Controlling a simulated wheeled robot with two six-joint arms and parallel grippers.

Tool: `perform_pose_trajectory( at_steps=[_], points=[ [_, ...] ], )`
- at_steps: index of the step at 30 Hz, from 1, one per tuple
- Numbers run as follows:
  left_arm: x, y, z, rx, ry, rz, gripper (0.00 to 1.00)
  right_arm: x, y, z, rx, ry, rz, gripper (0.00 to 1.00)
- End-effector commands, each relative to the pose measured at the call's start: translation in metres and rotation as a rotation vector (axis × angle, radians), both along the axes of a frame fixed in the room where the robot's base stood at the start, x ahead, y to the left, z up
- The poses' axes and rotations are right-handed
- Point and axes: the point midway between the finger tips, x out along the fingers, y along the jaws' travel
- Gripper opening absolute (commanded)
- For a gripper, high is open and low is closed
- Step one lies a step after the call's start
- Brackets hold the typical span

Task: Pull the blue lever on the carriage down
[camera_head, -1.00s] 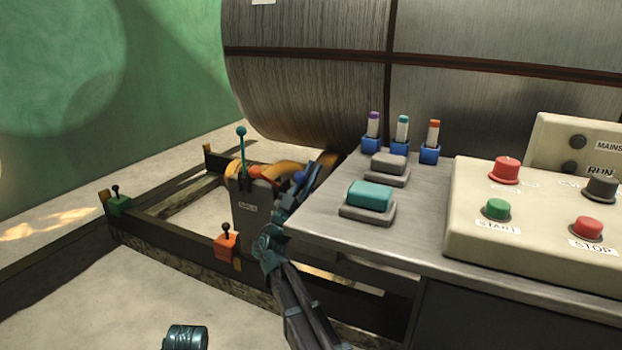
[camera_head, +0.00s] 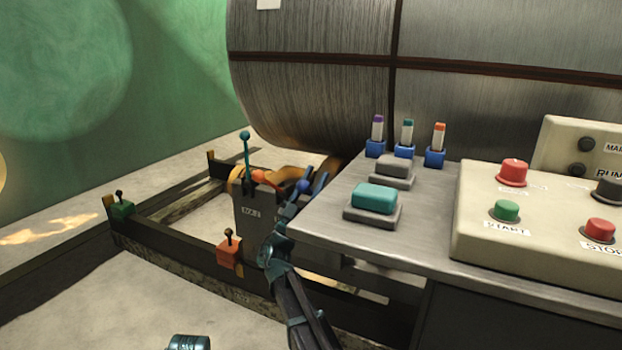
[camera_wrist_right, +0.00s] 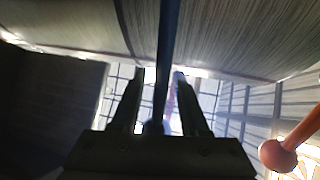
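The carriage (camera_head: 258,222) is a grey box with a white label, standing on the dark rails left of the desk. It carries a tall teal lever (camera_head: 245,155), an orange lever (camera_head: 265,176) and the blue lever, whose round blue knob (camera_head: 304,186) shows beside my right gripper (camera_head: 314,182). In the right wrist view my gripper's two dark fingers (camera_wrist_right: 159,72) stand apart. A dark blue shaft (camera_wrist_right: 168,50) runs between them with a gap on each side. The orange lever's ball (camera_wrist_right: 278,155) is at the lower right there.
The metal desk (camera_head: 330,236) lies close to the right of my right arm, with a control box (camera_head: 480,240) on it. A large steel drum (camera_head: 310,90) stands behind. A small orange box with a lever (camera_head: 229,254) sits on the near rail.

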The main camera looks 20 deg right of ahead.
Motion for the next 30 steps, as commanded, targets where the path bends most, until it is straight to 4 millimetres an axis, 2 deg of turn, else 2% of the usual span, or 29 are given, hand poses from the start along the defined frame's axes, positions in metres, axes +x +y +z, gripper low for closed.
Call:
perform_pose_trajectory(
  at_steps=[8,11,21,30],
  points=[
    [0.0,0.0,-0.005,0.0,0.0,0.0,0.76,-0.002,0.003,-0.005,-0.001,-0.001,0.001,0.44],
    [0.0,0.0,-0.016,0.0,-0.001,0.0,0.76,-0.005,0.01,-0.016,0.0,0.0,0.001,0.44],
    [0.001,-0.001,-0.067,-0.001,-0.002,0.0,0.76,-0.023,0.05,-0.068,-0.001,-0.001,0.003,0.44],
    [0.001,-0.001,-0.095,-0.001,-0.002,0.0,0.76,-0.034,0.075,-0.096,-0.001,-0.001,0.001,0.44]
  ],
)
